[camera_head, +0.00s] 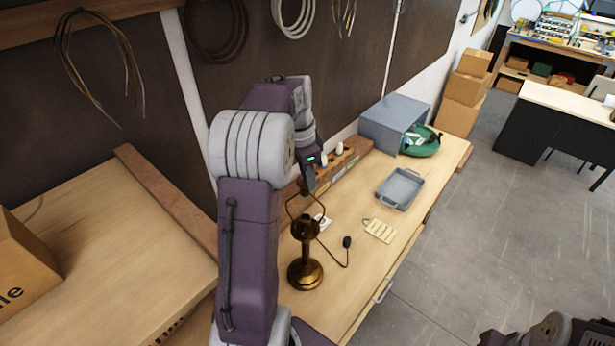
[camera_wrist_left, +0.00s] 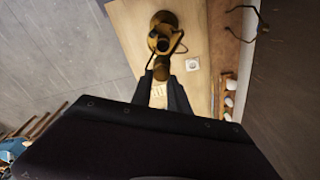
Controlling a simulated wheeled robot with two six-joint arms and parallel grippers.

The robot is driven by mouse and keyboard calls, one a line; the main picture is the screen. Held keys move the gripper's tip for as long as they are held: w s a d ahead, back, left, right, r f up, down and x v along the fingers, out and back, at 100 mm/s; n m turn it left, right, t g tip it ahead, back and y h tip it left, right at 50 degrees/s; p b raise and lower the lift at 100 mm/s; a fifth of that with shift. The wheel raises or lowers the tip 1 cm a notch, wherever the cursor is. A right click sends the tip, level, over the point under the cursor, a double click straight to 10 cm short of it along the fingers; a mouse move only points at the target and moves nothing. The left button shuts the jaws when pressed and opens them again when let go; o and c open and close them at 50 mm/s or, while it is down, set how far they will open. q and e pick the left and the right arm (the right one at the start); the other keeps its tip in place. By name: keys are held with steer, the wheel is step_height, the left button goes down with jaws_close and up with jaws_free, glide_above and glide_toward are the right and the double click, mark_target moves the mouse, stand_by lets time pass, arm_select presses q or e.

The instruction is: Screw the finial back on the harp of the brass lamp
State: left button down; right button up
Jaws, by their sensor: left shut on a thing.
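The brass lamp (camera_head: 305,272) stands upright on the workbench, with its thin dark harp (camera_head: 320,207) above the socket. My left gripper (camera_head: 307,189) points down at the top of the harp. In the left wrist view, the left fingers (camera_wrist_left: 163,84) are shut on a small brass piece, which looks like the finial (camera_wrist_left: 162,68). The lamp (camera_wrist_left: 164,18) lies just beyond it in that view. I cannot tell whether the finial touches the harp. The finial is too small to make out in the head view.
A black plug on a cord (camera_head: 347,242) and a pale terminal strip (camera_head: 380,230) lie right of the lamp. A grey tray (camera_head: 399,188), green bowl (camera_head: 424,149) and grey box (camera_head: 392,122) are farther back. A wooden rack (camera_head: 345,168) runs along the wall.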

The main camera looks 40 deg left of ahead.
arm_select(q)
steer(key=m, duration=0.4)
steer(key=shift+s+d+m, duration=0.15)
steer(key=shift+m, duration=0.15)
steer(key=m, duration=0.3)
steer(key=shift+s+f+m+g+h, duration=0.1)
steer(key=shift+m+g+h, duration=0.2)
steer(key=shift+g, duration=0.1)
steer(key=m, duration=0.4)
steer(key=shift+s+g, duration=0.15)
steer(key=shift+g, duration=0.15)
steer(key=m, duration=0.4)
steer(key=shift+s, duration=0.15)
steer(key=c, duration=1.2)
jaws_free()
